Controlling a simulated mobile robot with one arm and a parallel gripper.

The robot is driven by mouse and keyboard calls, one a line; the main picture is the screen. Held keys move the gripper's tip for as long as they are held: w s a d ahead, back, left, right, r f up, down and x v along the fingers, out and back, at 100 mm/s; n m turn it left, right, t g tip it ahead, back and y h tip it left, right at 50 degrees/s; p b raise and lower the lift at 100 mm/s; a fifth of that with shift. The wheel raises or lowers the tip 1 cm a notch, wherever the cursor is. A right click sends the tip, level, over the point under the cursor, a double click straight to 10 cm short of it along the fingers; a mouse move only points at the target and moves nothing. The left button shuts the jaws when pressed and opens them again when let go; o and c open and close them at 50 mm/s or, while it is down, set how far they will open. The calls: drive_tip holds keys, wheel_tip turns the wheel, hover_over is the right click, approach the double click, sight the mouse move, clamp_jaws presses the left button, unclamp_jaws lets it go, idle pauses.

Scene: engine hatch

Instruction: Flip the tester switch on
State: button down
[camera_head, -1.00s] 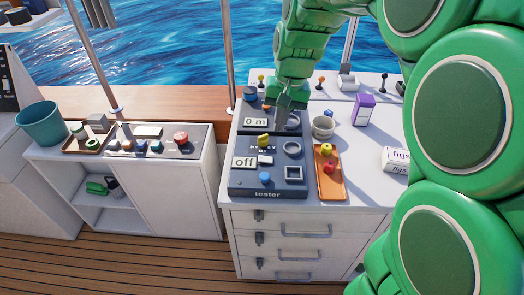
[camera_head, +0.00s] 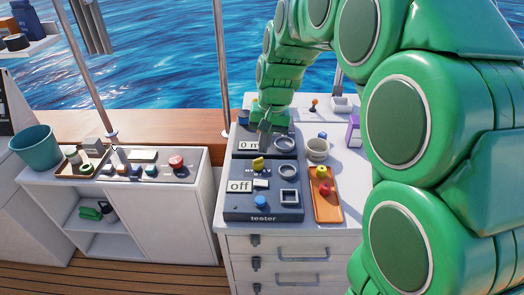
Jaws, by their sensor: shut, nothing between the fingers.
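The tester (camera_head: 233,206) is a dark box with a "tester" label on the white counter. Its small display (camera_head: 239,187) reads "off". A yellow switch or knob (camera_head: 258,163) stands at its back, a small white piece (camera_head: 260,184) at its middle and a blue knob (camera_head: 261,202) near the front. My gripper (camera_head: 265,144) is shut and empty, pointing down just behind the yellow piece, over the second panel. Whether it touches anything I cannot tell. My gripper hides part of the second panel.
A second dark panel with a display reading "0 m" (camera_head: 249,145) adjoins the tester behind. A lower white cabinet (camera_head: 175,218) with another control panel is at left.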

sight(257, 182)
drive_tip(key=f, duration=0.4)
drive_tip(key=a+f, duration=0.1)
drive_tip(key=f, duration=0.3)
drive_tip(key=a+f, duration=0.1)
drive_tip(key=f, duration=0.3)
drive_tip(key=shift+f, duration=0.1)
drive_tip(key=shift+a+f+h, duration=0.1)
drive_tip(key=shift+f+h, duration=0.05)
drive_tip(key=shift+h, duration=0.15)
drive_tip(key=shift+d, duration=0.2)
drive_tip(key=shift+d+r, duration=0.2)
drive_tip(key=shift+d, duration=0.4)
wheel_tip(257, 182, up, 14)
drive_tip(key=a, duration=0.2)
idle(0.6)
drive_tip(key=shift+f, duration=0.1)
